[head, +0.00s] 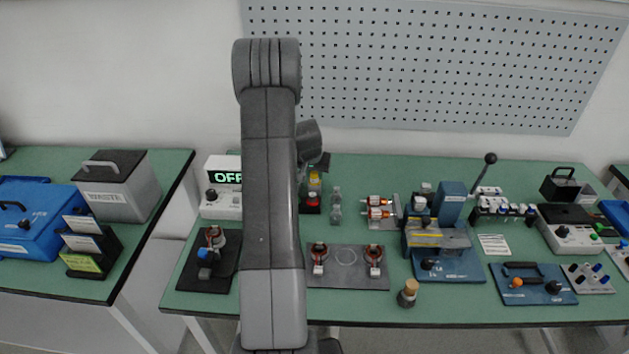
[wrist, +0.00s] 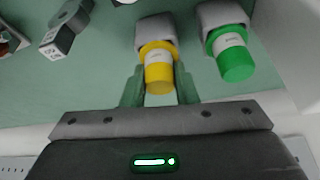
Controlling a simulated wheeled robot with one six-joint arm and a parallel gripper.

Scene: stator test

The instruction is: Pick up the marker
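In the wrist view a yellow cylinder (wrist: 159,72) with a white label sits in a grey holder. A similar green cylinder (wrist: 232,58) sits in another grey holder to its right. I cannot tell for sure whether either is the marker. My gripper (wrist: 159,90) is open, with one finger on each side of the yellow cylinder; small gaps show, and I cannot tell whether either finger touches it. In the head view my arm hides most of this spot; a small yellow item (head: 314,181) shows just right of the arm.
The green bench (head: 480,310) carries a clear bottle (head: 336,206), a blue press-like machine (head: 447,262), a cork-topped jar (head: 408,293) and a dark mat (head: 345,284) with copper-wound parts. A pegboard (head: 430,65) hangs behind. Some bench surface is bare at the front right.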

